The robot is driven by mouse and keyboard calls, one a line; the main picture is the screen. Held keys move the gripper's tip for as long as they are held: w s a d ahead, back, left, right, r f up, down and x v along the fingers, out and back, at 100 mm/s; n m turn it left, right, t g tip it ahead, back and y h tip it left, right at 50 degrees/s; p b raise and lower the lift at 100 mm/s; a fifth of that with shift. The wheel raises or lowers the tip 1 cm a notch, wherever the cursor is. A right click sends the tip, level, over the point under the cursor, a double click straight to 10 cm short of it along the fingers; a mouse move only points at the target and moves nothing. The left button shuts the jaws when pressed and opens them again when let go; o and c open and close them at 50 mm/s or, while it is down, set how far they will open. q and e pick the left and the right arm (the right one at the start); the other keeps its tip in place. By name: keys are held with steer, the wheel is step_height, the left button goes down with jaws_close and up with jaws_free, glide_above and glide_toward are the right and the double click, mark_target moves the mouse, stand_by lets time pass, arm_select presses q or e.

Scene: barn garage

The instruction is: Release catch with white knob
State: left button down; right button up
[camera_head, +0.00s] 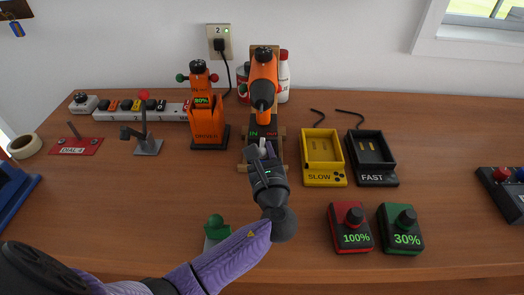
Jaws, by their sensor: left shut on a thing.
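An orange drill (263,72) stands upright in a wooden-sided stand at the table's back middle. A dark plate marked IN and OUT (264,131) is at its front. A small white knob (263,147) shows just below this plate. My left gripper (262,152) reaches up from the front and is shut on the white knob. Its fingers hide much of the knob and the catch under it. My right gripper is not in view.
A second orange tool (208,118) stands to the left. Yellow SLOW (323,152) and black FAST (371,153) docks lie to the right. A green knob (215,226) is close to my arm.

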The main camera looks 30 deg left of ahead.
arm_select(q)
steer(key=shift+p+v, duration=0.8)
steer(key=shift+v, duration=0.1)
steer(key=shift+c, duration=2)
jaws_free()
steer(key=shift+s+a, duration=0.1)
steer(key=shift+a, duration=0.05)
steer(key=shift+s, duration=0.1)
steer(key=v, duration=0.9)
steer(key=shift+s+d+p, duration=0.3)
steer(key=shift+p, duration=0.1)
